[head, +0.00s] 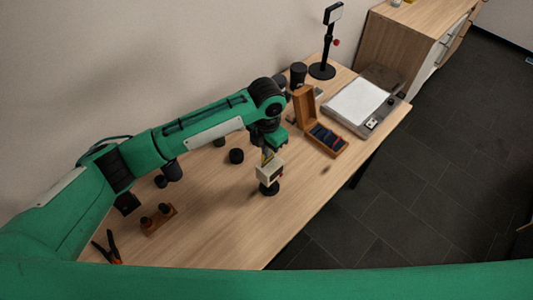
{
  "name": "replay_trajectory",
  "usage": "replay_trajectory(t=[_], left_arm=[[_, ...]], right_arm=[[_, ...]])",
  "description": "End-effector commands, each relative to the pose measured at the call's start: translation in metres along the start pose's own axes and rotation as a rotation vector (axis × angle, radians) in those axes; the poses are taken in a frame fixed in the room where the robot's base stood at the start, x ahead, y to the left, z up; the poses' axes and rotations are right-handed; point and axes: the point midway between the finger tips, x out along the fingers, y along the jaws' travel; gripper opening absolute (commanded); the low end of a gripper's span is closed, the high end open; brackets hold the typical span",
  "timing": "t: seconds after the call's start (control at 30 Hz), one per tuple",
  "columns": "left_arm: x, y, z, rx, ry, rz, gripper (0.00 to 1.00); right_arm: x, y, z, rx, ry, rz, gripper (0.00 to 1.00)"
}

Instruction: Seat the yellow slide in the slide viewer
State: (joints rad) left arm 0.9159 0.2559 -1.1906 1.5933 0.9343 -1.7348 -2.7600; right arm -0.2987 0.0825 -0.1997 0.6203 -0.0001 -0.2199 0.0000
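The slide viewer (270,173) is a small pale box with a dark front, standing on a round black base near the table's front edge. My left gripper (267,153) points down directly over the viewer's top. A small yellow patch, seemingly the yellow slide (266,158), shows at the fingertips just above the viewer. It is too small to tell whether the fingers grip it or how far it sits in the viewer. My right gripper is out of view.
An open wooden slide box (328,139) with dark slides stands right of the viewer, before a light panel (357,104). A black stand (322,70) is at the back. A wooden block (158,218) and pliers (107,247) lie left. The front right tabletop is clear.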

Motion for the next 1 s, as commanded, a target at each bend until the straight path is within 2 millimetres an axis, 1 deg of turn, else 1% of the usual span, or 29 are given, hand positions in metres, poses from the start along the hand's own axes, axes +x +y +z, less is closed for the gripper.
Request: replay_trajectory(t=[0.3,0.67,0.77,0.8,1.0], left_arm=[[0.039,-0.001,-0.001,0.001,0.003,-0.001,0.0],[0.045,0.0,-0.001,0.0,0.001,0.0,0.0],[0.044,0.0,-0.001,0.0,0.001,0.0,0.19],[0.044,0.0,-0.001,0.0,0.001,0.0,0.23],[0.044,0.0,-0.001,0.0,0.001,0.0,0.23]], right_arm=[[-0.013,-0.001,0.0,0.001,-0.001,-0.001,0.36],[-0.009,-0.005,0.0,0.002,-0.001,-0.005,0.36],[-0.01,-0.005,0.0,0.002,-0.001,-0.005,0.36],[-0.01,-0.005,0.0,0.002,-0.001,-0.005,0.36],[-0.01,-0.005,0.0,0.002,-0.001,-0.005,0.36]])
